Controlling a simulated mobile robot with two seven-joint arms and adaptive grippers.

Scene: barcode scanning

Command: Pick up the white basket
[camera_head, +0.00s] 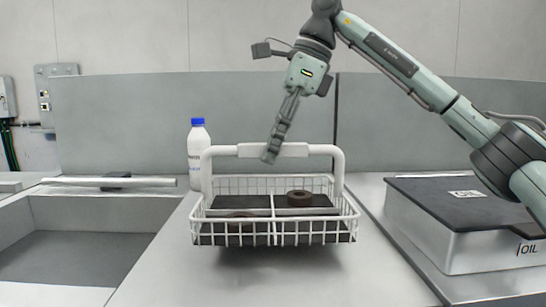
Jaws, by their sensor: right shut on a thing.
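The white wire basket (339,172) is in the middle of the head view, with a thick tubular handle arching over it. Its inside is split by white dividers over a dark bottom. My right gripper (271,153) reaches down from above and is shut on the middle of the handle. A dark shadow lies on the table under the basket, and the basket appears to hang level a little above the surface. My left gripper is not in view.
Brown ring-like parts (300,198) lie in the basket. A white bottle with a blue cap (199,155) stands behind it at left. A sunken basin (75,255) is at left. The table front is clear.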

